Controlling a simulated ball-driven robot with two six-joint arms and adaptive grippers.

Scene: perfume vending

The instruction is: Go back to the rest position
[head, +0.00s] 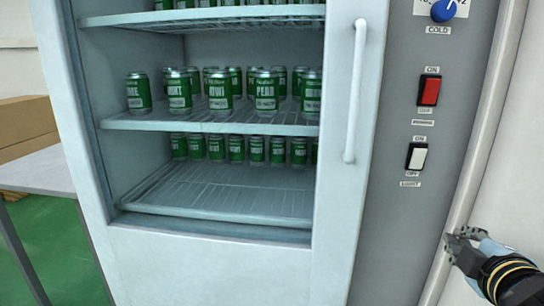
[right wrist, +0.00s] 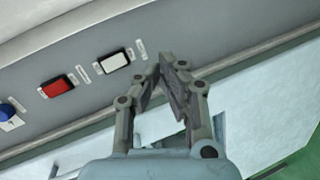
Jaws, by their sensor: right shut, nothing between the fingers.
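My right gripper (head: 459,243) is at the lower right of the head view, beside the right edge of the vending machine's control panel (head: 392,230). It is shut and empty. The switch also shows in the head view (head: 417,156), apart from the gripper. The red switch (head: 429,90) and blue cold knob (head: 443,10) are above it. My left gripper is not in view.
The machine's glass door with a white vertical handle (head: 355,90) fills the middle. Green cans (head: 266,90) stand on its shelves. A grey table (head: 40,170) with a cardboard box (head: 25,120) is at the left. A pale wall is at the right.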

